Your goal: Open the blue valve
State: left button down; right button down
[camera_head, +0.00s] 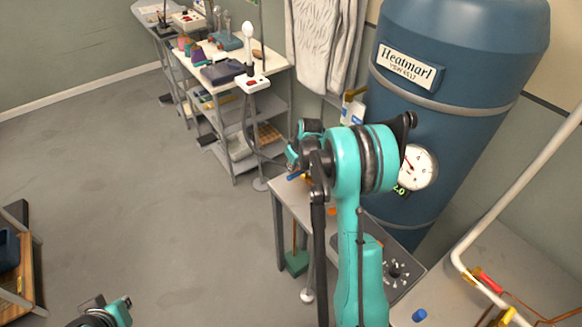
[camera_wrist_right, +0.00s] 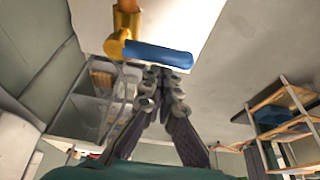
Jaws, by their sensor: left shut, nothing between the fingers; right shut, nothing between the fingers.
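The blue valve handle (camera_wrist_right: 158,56) is a short bar on a brass valve body (camera_wrist_right: 122,38) in the right wrist view. It lies crosswise, just beyond my right fingertips (camera_wrist_right: 160,78), which are shut and empty. I cannot tell whether they touch it. In the head view, my right gripper (camera_head: 300,150) is beside the tank, partly hidden by my own arm. A bit of the blue handle (camera_head: 295,176) shows just below it. My left gripper (camera_head: 122,304) is shut and empty at the bottom left, far from the valve.
A large blue tank (camera_head: 450,55) with a gauge (camera_head: 417,167) stands at the right. A small grey table (camera_head: 283,205) is below my right arm. White pipe (camera_head: 510,195) with a red handle (camera_head: 487,282) runs at far right. A cluttered shelf cart (camera_head: 222,85) stands behind.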

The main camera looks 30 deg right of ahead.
jog(key=shift+s+n, duration=0.35)
jog(key=shift+n, duration=0.45)
jog(key=n, duration=0.1)
jog(key=s+n+y+b, duration=0.1)
jog(key=n, duration=0.1)
jog(key=shift+s, duration=0.25)
jog(key=shift+s+d+n+g+y+b, duration=0.35)
jog(key=shift+s+d+n+y, duration=0.1)
jog(key=shift+s+d+n, duration=0.65)
jog(key=shift+s+d+n+g+y+b, duration=0.2)
jog(key=shift+s+d+n+g+y, duration=0.25)
jog(key=shift+s+n, duration=0.65)
jog(key=shift+w+d, duration=0.1)
jog(key=shift+d, duration=0.25)
